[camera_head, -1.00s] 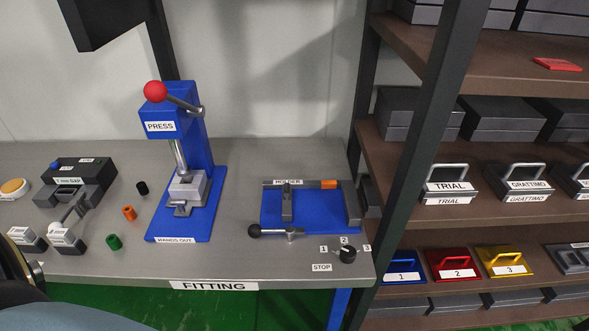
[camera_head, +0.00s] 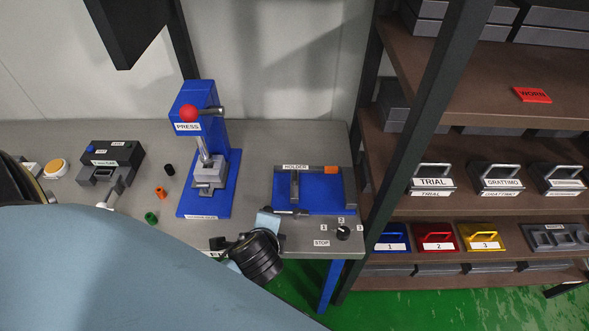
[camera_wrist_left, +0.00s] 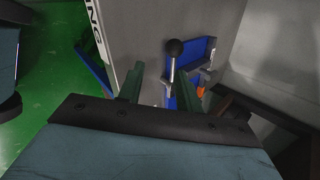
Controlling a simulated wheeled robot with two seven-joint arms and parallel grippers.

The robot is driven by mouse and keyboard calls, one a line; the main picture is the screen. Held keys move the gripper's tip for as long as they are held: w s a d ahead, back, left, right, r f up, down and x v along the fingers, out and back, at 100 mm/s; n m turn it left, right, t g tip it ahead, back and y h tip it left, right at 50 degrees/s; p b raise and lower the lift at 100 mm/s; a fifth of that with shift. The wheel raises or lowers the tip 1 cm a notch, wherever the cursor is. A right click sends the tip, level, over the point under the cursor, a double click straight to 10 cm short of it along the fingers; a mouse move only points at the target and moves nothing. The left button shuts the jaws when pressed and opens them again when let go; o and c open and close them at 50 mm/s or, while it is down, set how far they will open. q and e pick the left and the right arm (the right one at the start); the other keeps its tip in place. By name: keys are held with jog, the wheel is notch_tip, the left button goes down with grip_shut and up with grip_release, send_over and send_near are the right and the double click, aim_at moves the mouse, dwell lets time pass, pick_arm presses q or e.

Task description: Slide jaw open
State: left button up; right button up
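The blue holder (camera_head: 325,198) stands on the bench's right part, with a grey upright jaw block (camera_head: 294,186) and an orange piece (camera_head: 331,170) at its back right. Its lever runs along the front edge; in the head view my left gripper (camera_head: 268,222) hides the lever's ball end. The fingers are apart; I cannot tell any contact with the lever. My right gripper is not in view.
The blue press (camera_head: 203,150) stands left of the holder. A selector knob (camera_head: 343,233) with a STOP label is at the front right. Small coloured cylinders lie further left. A dark shelf post (camera_head: 425,120) and shelves with labelled boxes stand to the right.

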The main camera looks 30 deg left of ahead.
aim_at(294, 179)
pick_arm(q)
jog(key=w+d+r+m+t+y, duration=0.25)
jog(key=w+m+t, duration=0.35)
jog(key=m, duration=0.8)
jog(key=shift+g+h, duration=0.3)
jog(key=shift+h, duration=0.05)
jog(key=x, duration=0.9)
jog(key=r+x, duration=0.1)
jog(key=x, duration=0.4)
jog(key=shift+a, duration=0.25)
grip_shut()
